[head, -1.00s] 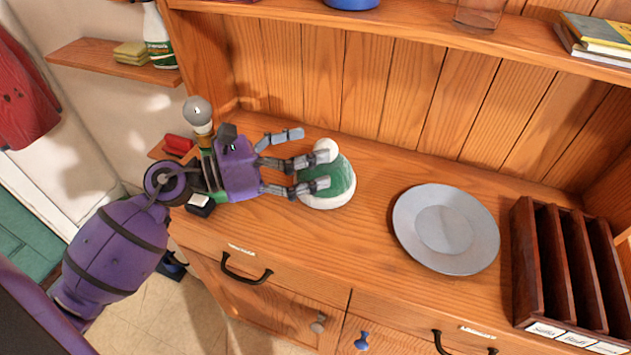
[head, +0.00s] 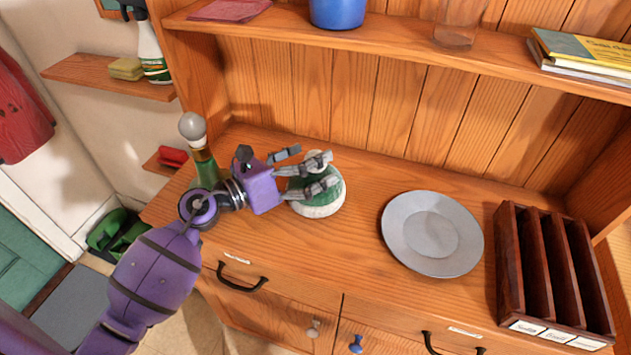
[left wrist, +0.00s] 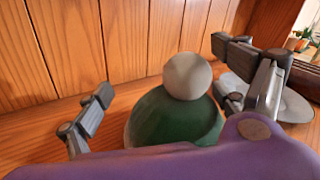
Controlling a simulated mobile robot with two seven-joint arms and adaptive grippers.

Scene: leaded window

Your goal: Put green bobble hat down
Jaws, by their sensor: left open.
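The green bobble hat (head: 327,199), with a white brim and a white bobble, sits upright on the wooden dresser top (head: 362,262), left of the grey plate. My left gripper (head: 322,172) comes in from the left, its fingers open around and above the hat and partly covering it in the head view. In the left wrist view the hat (left wrist: 172,120) stands between the spread fingers (left wrist: 165,100), with visible gaps on both sides of its bobble. The hat's lower edge is hidden there by my purple palm. My right gripper is not in view.
A grey plate (head: 432,234) lies right of the hat, with a dark wooden letter rack (head: 508,262) beyond it. A green bottle (head: 205,165) stands close behind my left wrist. The shelf above holds a blue pot (head: 337,10) and books (head: 585,55). The dresser top before the plate is clear.

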